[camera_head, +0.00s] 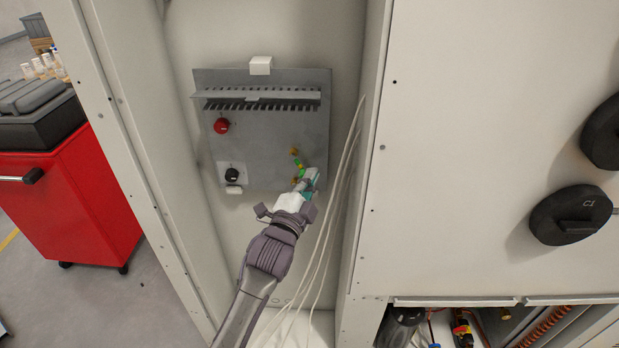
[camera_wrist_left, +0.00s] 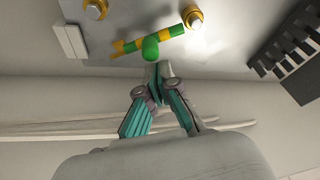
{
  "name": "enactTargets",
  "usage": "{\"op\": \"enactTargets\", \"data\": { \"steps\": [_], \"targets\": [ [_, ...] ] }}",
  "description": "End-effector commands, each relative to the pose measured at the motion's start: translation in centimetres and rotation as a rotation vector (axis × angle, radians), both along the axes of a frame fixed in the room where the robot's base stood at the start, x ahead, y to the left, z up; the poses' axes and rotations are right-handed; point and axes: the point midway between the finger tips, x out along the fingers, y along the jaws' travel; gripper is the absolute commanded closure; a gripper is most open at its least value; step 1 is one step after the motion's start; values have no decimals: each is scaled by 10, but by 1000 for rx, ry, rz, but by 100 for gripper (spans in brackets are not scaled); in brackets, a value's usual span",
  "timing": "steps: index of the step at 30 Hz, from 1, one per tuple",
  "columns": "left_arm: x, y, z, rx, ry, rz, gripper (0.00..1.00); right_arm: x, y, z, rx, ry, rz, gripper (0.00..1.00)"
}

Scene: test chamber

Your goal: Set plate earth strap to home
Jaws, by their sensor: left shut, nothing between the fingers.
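The earth strap is a green and yellow bar (camera_head: 299,163) low on the right of the grey plate (camera_head: 262,135). In the left wrist view the strap (camera_wrist_left: 166,34) has a green knob (camera_wrist_left: 150,48) standing out from it. One end of it lies by a brass post (camera_wrist_left: 192,17); the other end is apart from a second brass post (camera_wrist_left: 95,8). My left gripper (camera_head: 309,178) is at the plate's lower right; in the wrist view its fingertips (camera_wrist_left: 161,72) are together, empty, just below the knob. Contact with the knob cannot be told. My right gripper is out of view.
The plate also carries a red knob (camera_head: 222,126), a black knob (camera_head: 232,175) and a slotted rail (camera_head: 262,95). White cables (camera_head: 335,205) hang close to the right of my left gripper. Cabinet walls stand on both sides. A red cart (camera_head: 80,195) is outside at left.

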Motion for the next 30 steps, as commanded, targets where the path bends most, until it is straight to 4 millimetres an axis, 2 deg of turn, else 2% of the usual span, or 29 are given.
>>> {"op": "enactTargets", "data": {
  "steps": [8,21,30],
  "targets": [
    [0,4,-1,85,-3,2,100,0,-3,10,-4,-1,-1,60],
    [1,14,-7,337,-11,3,100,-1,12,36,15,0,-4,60],
    [1,22,-15,516,-18,5,100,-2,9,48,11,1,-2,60]
  ]
}}
